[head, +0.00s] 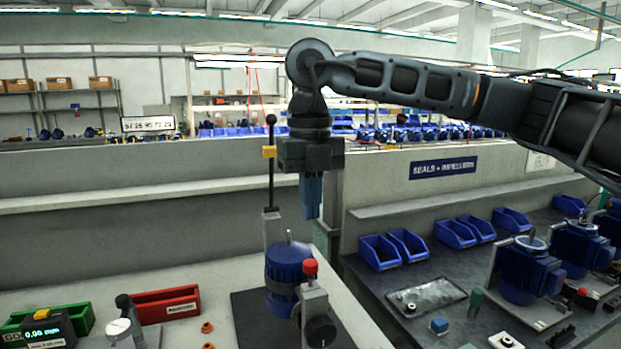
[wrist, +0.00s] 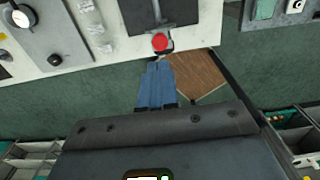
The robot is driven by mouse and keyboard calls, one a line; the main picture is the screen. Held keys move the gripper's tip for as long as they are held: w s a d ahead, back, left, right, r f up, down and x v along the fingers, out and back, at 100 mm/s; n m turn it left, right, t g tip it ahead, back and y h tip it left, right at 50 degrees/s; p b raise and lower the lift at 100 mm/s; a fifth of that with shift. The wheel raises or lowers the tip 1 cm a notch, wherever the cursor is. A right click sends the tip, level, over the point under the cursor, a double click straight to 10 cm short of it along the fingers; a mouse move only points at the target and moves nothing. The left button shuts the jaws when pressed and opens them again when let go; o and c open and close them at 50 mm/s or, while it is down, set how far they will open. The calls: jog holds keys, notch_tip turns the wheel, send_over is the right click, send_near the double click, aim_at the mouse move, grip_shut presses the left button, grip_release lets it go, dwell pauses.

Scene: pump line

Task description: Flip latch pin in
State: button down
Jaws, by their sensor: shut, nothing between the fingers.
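My gripper (head: 312,214) points down with its blue fingers shut and empty, above the blue pump body (head: 284,268) in the head view. A red knob (head: 310,267) tops a grey fixture (head: 314,300) with a black round knob in front of the pump body. In the wrist view the red knob (wrist: 160,41) shows just beyond the closed fingertips (wrist: 159,65). The fingers look apart from it in the head view. Which part is the latch pin, and whether it is in, I cannot tell.
A thin upright rod (head: 270,165) with a black ball and yellow block stands close left of my gripper. A red bin (head: 165,304), a green bin (head: 77,317) and a gauge display (head: 45,330) are at left. Blue bins (head: 380,252) and pumps stand on the right bench.

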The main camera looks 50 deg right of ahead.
aim_at(311, 263)
notch_tip(311, 263, down, 8)
jog(key=shift+f+p, duration=0.1)
jog(key=shift+p, duration=0.7)
notch_tip(311, 263, down, 2)
jog(key=b, duration=0.3)
jog(key=shift+f, duration=0.1)
jog(key=shift+b, duration=0.3)
jog(key=shift+s, duration=0.1)
